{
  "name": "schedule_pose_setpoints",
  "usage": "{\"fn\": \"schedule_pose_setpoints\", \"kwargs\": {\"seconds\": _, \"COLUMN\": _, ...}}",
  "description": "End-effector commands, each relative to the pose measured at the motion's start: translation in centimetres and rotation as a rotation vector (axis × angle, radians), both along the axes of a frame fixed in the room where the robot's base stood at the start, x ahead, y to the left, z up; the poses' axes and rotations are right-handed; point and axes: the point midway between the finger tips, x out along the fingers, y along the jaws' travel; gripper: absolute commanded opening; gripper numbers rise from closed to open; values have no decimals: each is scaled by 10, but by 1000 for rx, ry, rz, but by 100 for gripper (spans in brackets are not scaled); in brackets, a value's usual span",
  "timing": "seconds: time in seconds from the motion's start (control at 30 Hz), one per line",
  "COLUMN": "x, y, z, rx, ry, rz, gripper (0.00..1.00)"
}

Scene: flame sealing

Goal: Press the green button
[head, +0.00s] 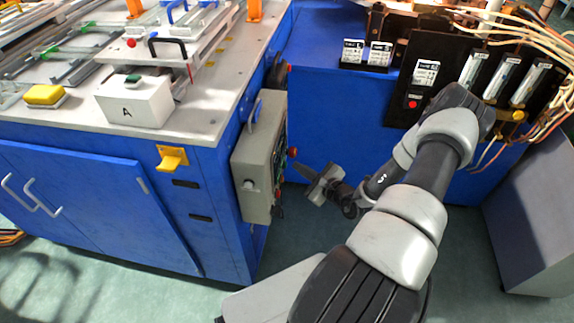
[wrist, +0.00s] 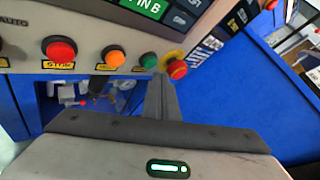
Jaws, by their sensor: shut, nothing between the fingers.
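The green button (wrist: 148,60) is a small round button in the lower row of the grey control box (head: 262,160). It lies between an orange button (wrist: 113,57) and a red emergency stop with a yellow collar (wrist: 175,66). My gripper (head: 302,169) is shut and empty, beside the box's button face. In the wrist view its fingertips (wrist: 160,82) appear just below the green button and the emergency stop. I cannot tell whether they touch anything. I cannot make out the green button in the head view.
A red button (wrist: 59,49) sits farther left on the panel, below a lit green display (wrist: 145,8). The box hangs on the side of a blue bench (head: 100,200). A blue cabinet (head: 335,110) with a black switch panel stands behind my gripper. A white box marked A (head: 135,105) stands on the bench.

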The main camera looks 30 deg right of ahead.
Motion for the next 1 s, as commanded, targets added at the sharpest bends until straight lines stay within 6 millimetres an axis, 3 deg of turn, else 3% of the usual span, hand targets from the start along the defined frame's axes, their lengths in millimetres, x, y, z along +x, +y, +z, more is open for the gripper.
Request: {"fn": "schedule_pose_setpoints", "kwargs": {"seconds": 1.0, "x": 6, "y": 7, "z": 0, "rx": 0, "ry": 0, "rz": 0, "gripper": 0}}
